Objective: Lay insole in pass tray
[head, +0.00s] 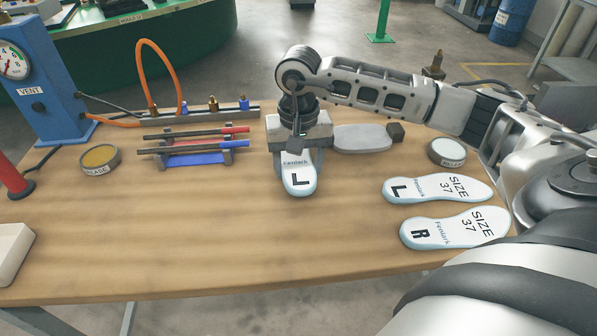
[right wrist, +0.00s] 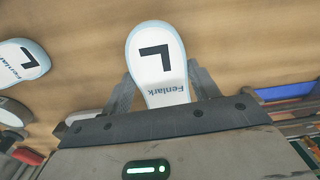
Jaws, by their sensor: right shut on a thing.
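My right gripper (head: 298,162) is shut on a white insole (head: 300,182) with a pale blue edge, marked L and Fenlark. The insole also shows in the right wrist view (right wrist: 160,40), between the two fingers (right wrist: 163,90). Its toe or heel end sticks out toward the front of the table; the rest is hidden under the gripper. I cannot tell whether it touches the table. Two more insoles, one L (head: 438,187) and one R (head: 455,228), both SIZE 37, lie flat at the right. No tray marked pass can be made out. My left gripper is not in view.
A rack with dark rods and red and blue parts (head: 198,146) stands left of my gripper. The table's front middle (head: 220,240) is clear.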

